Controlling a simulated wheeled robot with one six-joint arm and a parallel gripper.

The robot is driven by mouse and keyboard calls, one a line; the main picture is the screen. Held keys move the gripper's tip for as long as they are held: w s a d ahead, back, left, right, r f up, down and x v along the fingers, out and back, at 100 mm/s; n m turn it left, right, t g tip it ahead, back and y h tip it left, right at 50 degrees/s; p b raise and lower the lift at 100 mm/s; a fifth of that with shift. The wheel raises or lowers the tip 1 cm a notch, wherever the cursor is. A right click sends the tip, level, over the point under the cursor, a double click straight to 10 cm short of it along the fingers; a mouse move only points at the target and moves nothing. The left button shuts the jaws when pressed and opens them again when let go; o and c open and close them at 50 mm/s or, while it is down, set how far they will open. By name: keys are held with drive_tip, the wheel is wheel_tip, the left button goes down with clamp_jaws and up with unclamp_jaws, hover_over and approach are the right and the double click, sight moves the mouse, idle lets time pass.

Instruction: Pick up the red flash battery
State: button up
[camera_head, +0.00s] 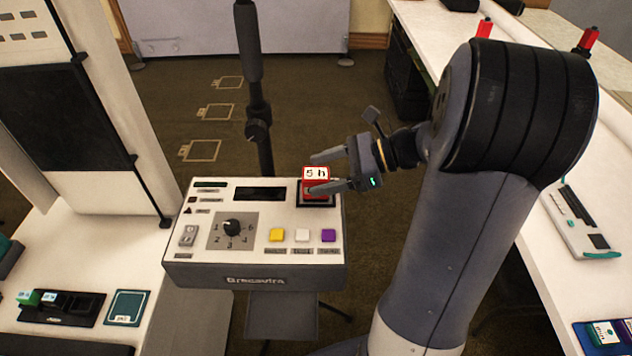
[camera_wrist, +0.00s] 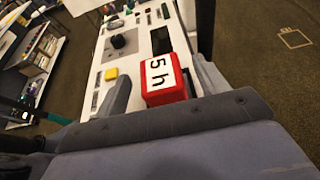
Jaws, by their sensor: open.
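The red flash battery (camera_head: 317,181) has a white top label reading "5 h". It stands in a dark square recess (camera_head: 316,203) at the back right of the white control box (camera_head: 215,258). My gripper (camera_head: 318,172) is open, with its two fingers on either side of the battery. In the wrist view the battery (camera_wrist: 163,80) shows between the fingertips of my gripper (camera_wrist: 165,88), with a gap visible on its right side. Whether either finger touches it I cannot tell. The battery's lower part is partly hidden by the near finger.
The box carries a black knob (camera_head: 232,227), and yellow (camera_head: 277,235), white (camera_head: 302,236) and purple (camera_head: 328,236) buttons. A dark upright pole (camera_head: 257,100) rises just behind it. White tables flank it, the left one holding a black tray (camera_head: 62,309).

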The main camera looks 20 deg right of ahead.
sight(317, 173)
drive_tip(key=shift+x, duration=1.9)
drive_tip(key=shift+r, duration=0.1)
drive_tip(key=shift+c, duration=0.4)
drive_tip(key=c, duration=1.2)
